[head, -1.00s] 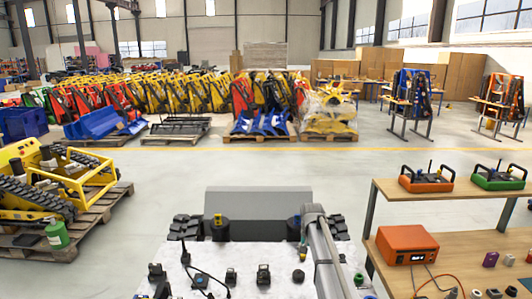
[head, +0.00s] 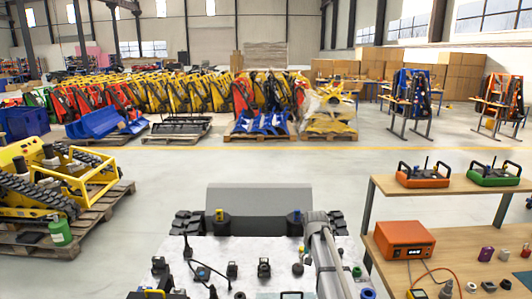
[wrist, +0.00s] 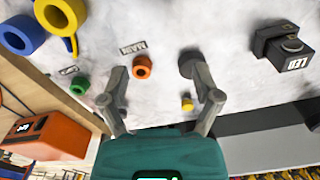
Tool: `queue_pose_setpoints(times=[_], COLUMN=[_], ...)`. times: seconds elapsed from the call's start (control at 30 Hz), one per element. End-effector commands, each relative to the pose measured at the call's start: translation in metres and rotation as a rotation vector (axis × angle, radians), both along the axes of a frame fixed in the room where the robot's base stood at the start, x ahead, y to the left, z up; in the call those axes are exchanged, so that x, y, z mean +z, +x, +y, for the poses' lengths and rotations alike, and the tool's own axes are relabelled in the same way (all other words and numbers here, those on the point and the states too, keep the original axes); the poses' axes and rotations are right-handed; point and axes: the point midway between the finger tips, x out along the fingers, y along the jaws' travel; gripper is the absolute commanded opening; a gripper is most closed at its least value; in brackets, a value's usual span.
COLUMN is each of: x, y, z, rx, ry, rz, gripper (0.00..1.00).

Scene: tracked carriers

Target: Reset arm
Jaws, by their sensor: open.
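My gripper (wrist: 155,70) is open in the wrist view, its two grey fingers apart above a white, marbled surface. Nothing is held between them. An orange-red ring (wrist: 141,67) lies between the fingers as seen from here, beside a "MAIN" label. A small yellow piece (wrist: 187,104) is near the right finger. My arm shows in the head view at the lower middle, but the gripper itself is hidden there.
A black block marked LED (wrist: 284,50) is at the right of the wrist view. Blue and yellow rings (wrist: 22,35) are at upper left. An orange box (head: 405,238) stands on a wooden bench (head: 385,272) to the right. Open floor lies ahead.

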Motion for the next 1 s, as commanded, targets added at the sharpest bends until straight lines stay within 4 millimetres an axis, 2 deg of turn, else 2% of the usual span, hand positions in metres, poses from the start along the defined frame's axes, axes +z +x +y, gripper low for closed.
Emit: queue_pose_setpoints(times=[0.03,0.27,0.5,0.6,0.7,0.8,1.0], x=[-0.001,-0.005,-0.011,-0.013,-0.014,-0.015,-0.015], y=[-0.015,-0.072,-0.170,-0.203,-0.225,-0.237,-0.240], z=[-0.001,-0.003,-0.005,-0.006,-0.006,-0.007,-0.006], rx=[0.010,0.070,0.176,0.216,0.246,0.264,0.273], ry=[0.000,0.000,0.000,0.000,0.000,0.000,0.000], rz=[0.000,0.000,0.000,0.000,0.000,0.000,0.001], gripper=[0.81,0.81,0.81,0.81,0.81,0.81,0.81])
